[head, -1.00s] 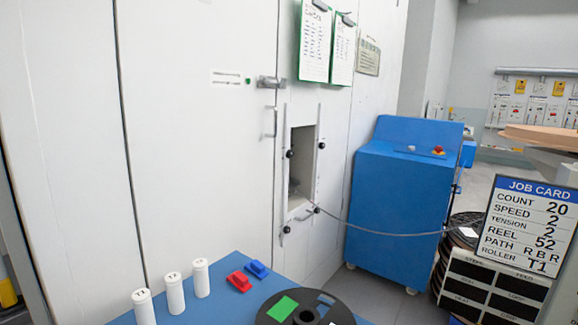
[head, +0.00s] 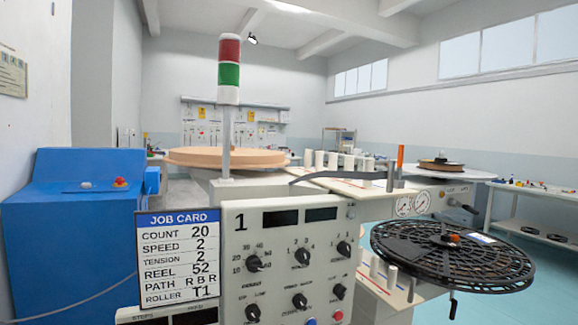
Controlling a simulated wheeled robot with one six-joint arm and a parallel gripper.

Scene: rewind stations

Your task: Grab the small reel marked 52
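No small reel with a readable 52 shows now. The job card (head: 178,262), at the lower left of the head view, reads "REEL 52". A large black spoked reel (head: 405,262) lies flat at the right, with an orange-topped hub (head: 454,238) and a white and blue label (head: 482,239) too small to read. My gripper is not in view.
A control panel (head: 287,218) marked 1, with several knobs, stands in front. A red and green signal tower (head: 229,75) rises behind it. A blue cabinet (head: 70,235) stands at the left. Dark reels (head: 510,229) lie on a side bench at the far right.

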